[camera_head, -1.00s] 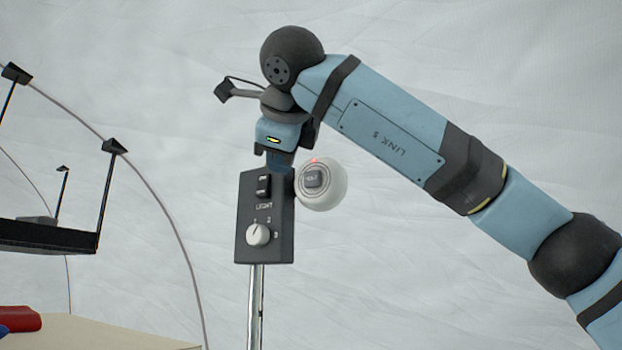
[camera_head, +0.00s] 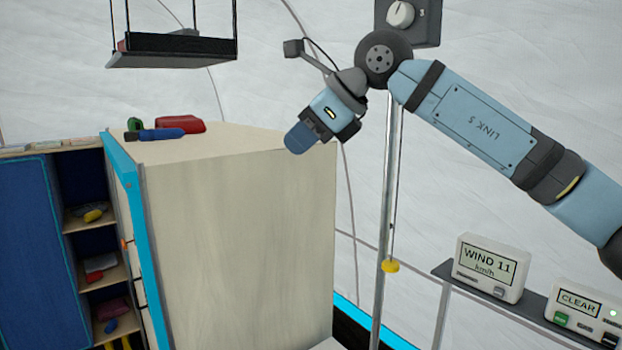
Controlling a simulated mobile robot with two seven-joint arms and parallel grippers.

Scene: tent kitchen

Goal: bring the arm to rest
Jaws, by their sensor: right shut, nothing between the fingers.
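My right arm comes in from the right in the head view. Its gripper (camera_head: 299,139) points down and left, in front of the right end of the pale cabinet's top. Its fingers are shut with nothing between them. It looks clear of the pole and the switch box. My left gripper is out of view.
A pale cabinet (camera_head: 235,235) holds red, blue and green items on top. A metal pole (camera_head: 385,220) carries a grey switch box (camera_head: 425,28) behind my arm. A WIND display (camera_head: 490,268) and a CLEAR display (camera_head: 582,312) stand at lower right. A dark hanging shelf (camera_head: 175,50) is upper left.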

